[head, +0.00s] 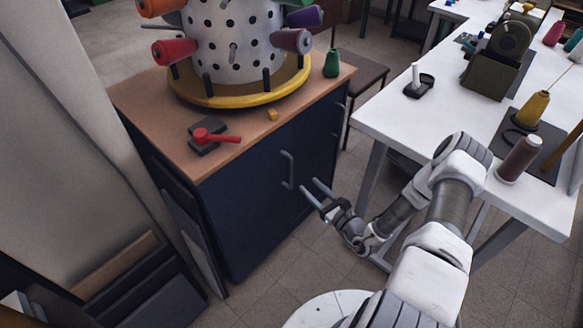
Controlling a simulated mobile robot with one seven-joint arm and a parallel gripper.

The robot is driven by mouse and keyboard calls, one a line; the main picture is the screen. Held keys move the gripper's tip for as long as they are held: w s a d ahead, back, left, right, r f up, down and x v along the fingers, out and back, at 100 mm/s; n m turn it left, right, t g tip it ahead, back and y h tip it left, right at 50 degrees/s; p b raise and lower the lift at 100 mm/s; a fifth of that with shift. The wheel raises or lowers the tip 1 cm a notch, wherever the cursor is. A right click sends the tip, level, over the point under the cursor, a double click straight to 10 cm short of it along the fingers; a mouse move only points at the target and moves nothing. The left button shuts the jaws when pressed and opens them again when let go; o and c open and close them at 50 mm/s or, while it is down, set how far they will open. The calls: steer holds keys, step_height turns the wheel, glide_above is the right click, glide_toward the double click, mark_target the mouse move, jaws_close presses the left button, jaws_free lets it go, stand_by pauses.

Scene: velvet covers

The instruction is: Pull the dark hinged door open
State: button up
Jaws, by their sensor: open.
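The dark hinged door (240,215) is the navy front of a cabinet with a wooden top, left of centre in the head view. It looks shut. Its grey bar handle (288,170) stands upright near the door's right edge. My gripper (310,190) is open, with its two fingers pointing left toward the handle. The fingertips are just right of the handle and a little below its middle in the picture. I see no finger around the handle, and I cannot tell the exact gap in depth.
A second dark panel with a handle (338,118) is farther right on the cabinet. A spool stand (240,90) and a red-handled tool (215,136) are on the cabinet top. A white table (440,120) stands to the right, close to my arm. Tiled floor (270,275) in front of the door looks clear.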

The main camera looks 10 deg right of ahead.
mark_target(291, 166)
steer(key=b+x, duration=0.1)
steer(key=x, duration=1)
steer(key=shift+w+b, duration=0.1)
steer(key=shift+b, duration=0.3)
jaws_close()
stand_by(0.7)
